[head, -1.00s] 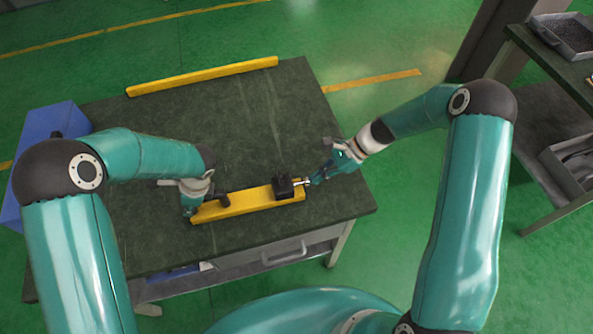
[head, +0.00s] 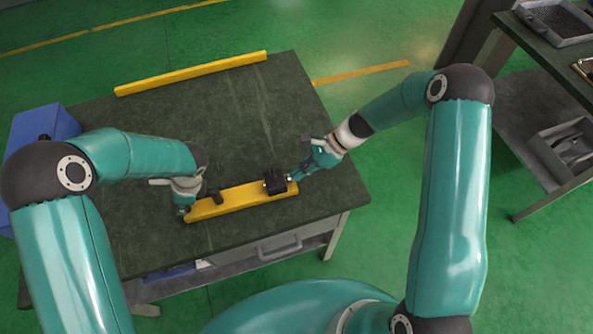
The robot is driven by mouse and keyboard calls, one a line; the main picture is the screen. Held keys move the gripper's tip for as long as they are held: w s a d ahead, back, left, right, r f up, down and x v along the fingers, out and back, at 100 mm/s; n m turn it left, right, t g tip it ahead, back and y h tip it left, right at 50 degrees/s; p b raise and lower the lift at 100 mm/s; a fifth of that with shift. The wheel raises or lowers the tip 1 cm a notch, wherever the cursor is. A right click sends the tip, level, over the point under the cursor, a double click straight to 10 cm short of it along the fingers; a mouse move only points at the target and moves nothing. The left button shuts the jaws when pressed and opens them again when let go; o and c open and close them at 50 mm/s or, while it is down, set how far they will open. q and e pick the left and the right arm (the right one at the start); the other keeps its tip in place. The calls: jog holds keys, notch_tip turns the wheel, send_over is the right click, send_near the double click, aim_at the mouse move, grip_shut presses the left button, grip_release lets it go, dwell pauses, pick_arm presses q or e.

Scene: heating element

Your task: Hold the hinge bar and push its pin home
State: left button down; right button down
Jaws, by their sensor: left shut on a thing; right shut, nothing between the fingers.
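The yellow hinge bar (head: 235,202) lies along the front of the dark table, with a black hinge block (head: 275,182) near its right end. My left gripper (head: 184,211) is shut on the bar's left end. A small bright bit of the pin (head: 289,178) shows at the right side of the block. My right gripper (head: 294,175) is shut and empty, with its tips right at the pin's outer end. The rest of the pin is hidden, and how deep it sits in the block cannot be told.
A second long yellow bar (head: 190,74) lies along the table's back edge. A blue bin (head: 40,128) stands at the table's left. The middle of the dark tabletop (head: 200,120) is clear. A side bench with trays (head: 555,22) is at the far right.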

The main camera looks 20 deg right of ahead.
pick_arm(q)
jog(key=shift+d, duration=0.15)
pick_arm(e)
jog(key=d, duration=0.4)
jog(key=shift+f, duration=0.1)
jog(key=v, duration=1)
jog(key=shift+a, duration=0.1)
pick_arm(q)
jog(key=c, duration=1)
grip_release()
jog(key=shift+o, duration=0.2)
